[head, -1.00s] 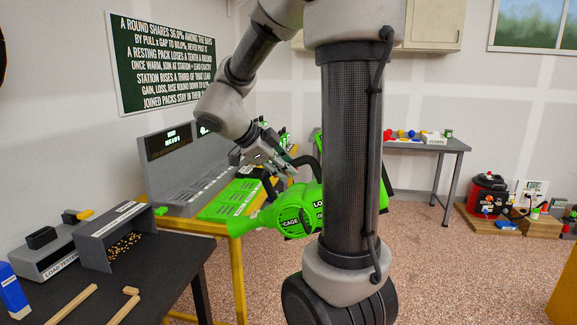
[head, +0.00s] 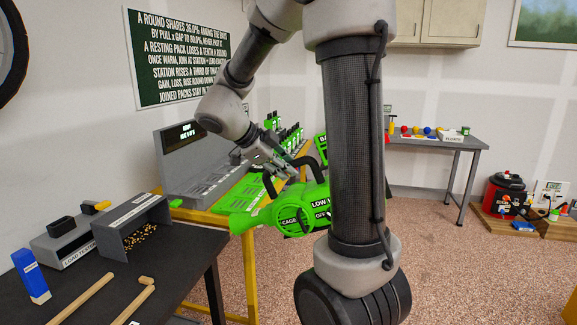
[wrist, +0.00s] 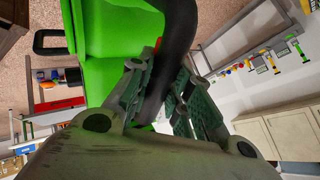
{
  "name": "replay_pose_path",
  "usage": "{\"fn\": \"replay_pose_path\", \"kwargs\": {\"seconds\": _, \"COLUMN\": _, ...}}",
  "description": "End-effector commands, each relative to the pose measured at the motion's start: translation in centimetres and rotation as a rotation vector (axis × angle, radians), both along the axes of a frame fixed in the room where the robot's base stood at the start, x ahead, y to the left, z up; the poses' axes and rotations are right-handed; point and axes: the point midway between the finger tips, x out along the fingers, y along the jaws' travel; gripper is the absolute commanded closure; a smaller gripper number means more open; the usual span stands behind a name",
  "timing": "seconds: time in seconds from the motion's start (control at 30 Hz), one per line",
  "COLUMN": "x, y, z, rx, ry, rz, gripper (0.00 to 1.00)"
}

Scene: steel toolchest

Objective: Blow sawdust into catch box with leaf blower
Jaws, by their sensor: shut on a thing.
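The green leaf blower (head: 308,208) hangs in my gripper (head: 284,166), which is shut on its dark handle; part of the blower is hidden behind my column. In the wrist view the fingers (wrist: 163,88) close around the black handle, with the green blower body (wrist: 108,32) beyond. The blower's nozzle (head: 238,222) points left, near the end of the dark table. The grey catch box (head: 133,222) stands on that table with its open side facing right and front. Sawdust (head: 141,237) lies in and at the mouth of the box.
On the dark table (head: 190,262) are a load tester (head: 62,248), a blue block (head: 30,276) and wooden sticks (head: 82,297). A charging bench with green packs (head: 240,190) stands behind the blower. A grey table (head: 440,142) is at the back right.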

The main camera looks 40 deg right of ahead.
Motion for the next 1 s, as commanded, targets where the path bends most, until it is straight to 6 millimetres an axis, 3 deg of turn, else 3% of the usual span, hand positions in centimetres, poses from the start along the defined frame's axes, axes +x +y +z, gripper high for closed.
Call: {"fn": "replay_pose_path", "kwargs": {"seconds": 1.0, "x": 2.6, "y": 2.5, "z": -1.5, "rx": -0.004, "ry": -0.001, "rz": 0.002, "gripper": 1.00}}
